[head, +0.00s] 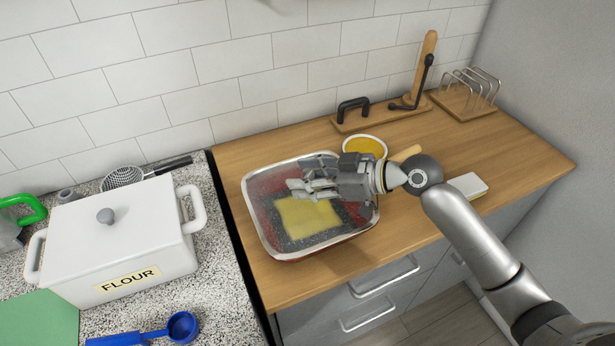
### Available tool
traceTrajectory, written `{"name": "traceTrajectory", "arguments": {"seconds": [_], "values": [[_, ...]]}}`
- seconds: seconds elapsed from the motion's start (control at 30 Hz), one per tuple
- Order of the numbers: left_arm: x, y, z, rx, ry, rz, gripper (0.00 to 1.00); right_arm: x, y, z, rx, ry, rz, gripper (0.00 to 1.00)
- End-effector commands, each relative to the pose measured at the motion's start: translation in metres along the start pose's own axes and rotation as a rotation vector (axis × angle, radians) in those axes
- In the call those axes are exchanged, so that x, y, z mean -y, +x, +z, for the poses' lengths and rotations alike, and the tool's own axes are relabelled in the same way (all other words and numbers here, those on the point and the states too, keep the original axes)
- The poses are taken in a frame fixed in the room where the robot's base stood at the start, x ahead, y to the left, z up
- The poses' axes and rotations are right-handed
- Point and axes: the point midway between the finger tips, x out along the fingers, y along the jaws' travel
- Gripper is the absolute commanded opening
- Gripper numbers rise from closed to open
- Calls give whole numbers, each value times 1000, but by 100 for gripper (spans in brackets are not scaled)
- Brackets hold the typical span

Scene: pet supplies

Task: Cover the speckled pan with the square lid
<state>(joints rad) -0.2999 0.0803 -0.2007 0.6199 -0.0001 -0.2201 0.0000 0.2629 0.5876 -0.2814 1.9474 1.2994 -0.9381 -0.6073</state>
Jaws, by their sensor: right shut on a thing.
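The speckled pan (290,258) stands on the wooden counter. It has reddish outer walls and a dark speckled inside, with a yellow slab (307,218) in it. A clear square lid with a silvery rim (252,205) lies over the pan's opening, and the slab shows through it. My right gripper (303,188) is over the middle of the lid, shut on it. The grasped part is hidden by the fingers. I cannot tell whether the rim touches the pan all round. My left gripper is not in view.
A bowl of yellow food (365,147) stands close behind the pan. A board with a black handle (352,112), a toast rack (470,90) and a white block (467,185) are further right. A white flour box (120,235) and blue scoop (182,328) are left.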

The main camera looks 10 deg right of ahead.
Motion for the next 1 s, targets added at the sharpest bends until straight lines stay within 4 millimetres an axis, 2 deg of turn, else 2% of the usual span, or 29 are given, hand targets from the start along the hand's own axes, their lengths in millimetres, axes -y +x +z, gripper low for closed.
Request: {"name": "traceTrajectory", "arguments": {"seconds": [0.17,0.2,0.4,0.77,0.87,1.0], "values": [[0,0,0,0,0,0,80,0,-1,-3,-5,-2,1,0],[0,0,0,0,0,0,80,0,-1,-3,-5,-2,1,45],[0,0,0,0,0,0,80,0,0,-2,-3,-1,1,69],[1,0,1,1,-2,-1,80,0,-2,2,4,1,-1,69],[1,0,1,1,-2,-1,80,0,-11,2,4,0,1,69],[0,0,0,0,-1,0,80,-1,-35,2,5,-1,2,69]]}}
